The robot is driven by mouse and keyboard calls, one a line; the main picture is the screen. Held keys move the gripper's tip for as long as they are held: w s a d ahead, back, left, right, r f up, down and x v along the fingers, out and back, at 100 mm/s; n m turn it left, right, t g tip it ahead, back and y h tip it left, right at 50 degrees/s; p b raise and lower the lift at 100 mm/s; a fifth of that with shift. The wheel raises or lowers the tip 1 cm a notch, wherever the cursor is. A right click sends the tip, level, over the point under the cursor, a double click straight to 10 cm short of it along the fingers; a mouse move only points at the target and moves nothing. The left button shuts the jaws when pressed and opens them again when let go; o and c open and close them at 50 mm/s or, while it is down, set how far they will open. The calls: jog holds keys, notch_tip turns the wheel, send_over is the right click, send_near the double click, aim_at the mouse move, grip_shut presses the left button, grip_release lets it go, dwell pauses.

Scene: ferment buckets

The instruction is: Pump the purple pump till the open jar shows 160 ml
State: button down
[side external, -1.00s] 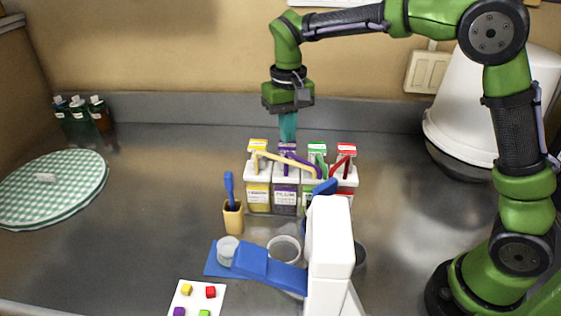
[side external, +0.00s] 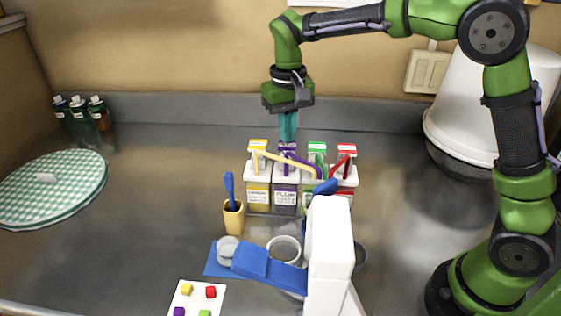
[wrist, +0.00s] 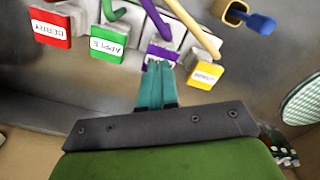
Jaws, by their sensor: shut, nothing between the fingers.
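My gripper (side external: 288,139) is shut and empty, its teal fingers pointing down at the purple pump head (side external: 288,147). In the wrist view the fingertips (wrist: 158,66) are right at the purple pump head (wrist: 164,52); I cannot tell whether they touch. The purple pump tops the plum bottle (side external: 285,196), between the yellow and green ones, and its spout points forward and right. An open jar (side external: 284,248) stands in front of the bottles, partly hidden by a blue piece and a white stand. Its level and any ml marks are not readable.
Yellow (side external: 257,146), green (side external: 317,149) and red (side external: 346,150) pumps stand close beside the purple one. A tan cup (side external: 233,218) holds a blue tool. A white stand (side external: 329,245) rises in front. The counter on the left is mostly clear up to a checkered cloth (side external: 62,185).

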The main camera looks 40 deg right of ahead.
jog(key=shift+f, duration=1.65)
jog(key=shift+r, duration=1.9)
notch_tip(320, 180, up, 6)
